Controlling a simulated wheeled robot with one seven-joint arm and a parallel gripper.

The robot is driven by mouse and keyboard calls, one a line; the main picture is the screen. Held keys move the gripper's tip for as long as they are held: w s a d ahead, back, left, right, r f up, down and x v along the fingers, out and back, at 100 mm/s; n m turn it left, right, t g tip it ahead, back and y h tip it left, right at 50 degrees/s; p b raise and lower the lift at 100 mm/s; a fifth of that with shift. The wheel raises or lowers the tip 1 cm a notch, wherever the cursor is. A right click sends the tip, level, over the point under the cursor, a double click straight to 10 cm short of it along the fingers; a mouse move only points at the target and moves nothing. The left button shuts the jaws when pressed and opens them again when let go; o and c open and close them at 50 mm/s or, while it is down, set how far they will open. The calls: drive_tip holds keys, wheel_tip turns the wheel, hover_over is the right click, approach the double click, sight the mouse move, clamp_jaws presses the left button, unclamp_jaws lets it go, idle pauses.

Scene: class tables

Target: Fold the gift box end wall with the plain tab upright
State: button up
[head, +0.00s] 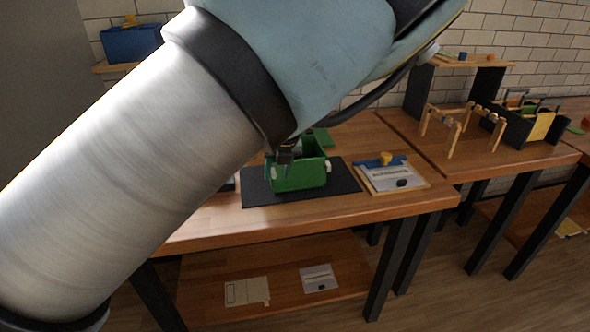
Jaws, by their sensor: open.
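The green gift box (302,180) stands on a dark mat (343,184) on the near wooden table. Its front wall and right side look upright. Small pale pieces show at its right edge and front left. A flat green piece (322,137) lies behind it; I cannot tell whether it is a flap or a separate lid. My gripper (285,156) is at the box's left end, pointing down, open. Its fingertips are small and dark here, and whether they touch the box is unclear. The left end wall and its tab are mostly hidden by my gripper and arm.
A wooden board (411,185) with a white sheet, a blue piece and a yellow knob lies right of the mat. A second table (459,163) with wooden frames and a dark open box stands further right. My arm covers the left side.

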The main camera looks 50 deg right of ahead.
drive_tip(key=shift+w+v, duration=0.2)
drive_tip(key=shift+v, duration=2.2)
drive_tip(key=shift+w+a, duration=0.1)
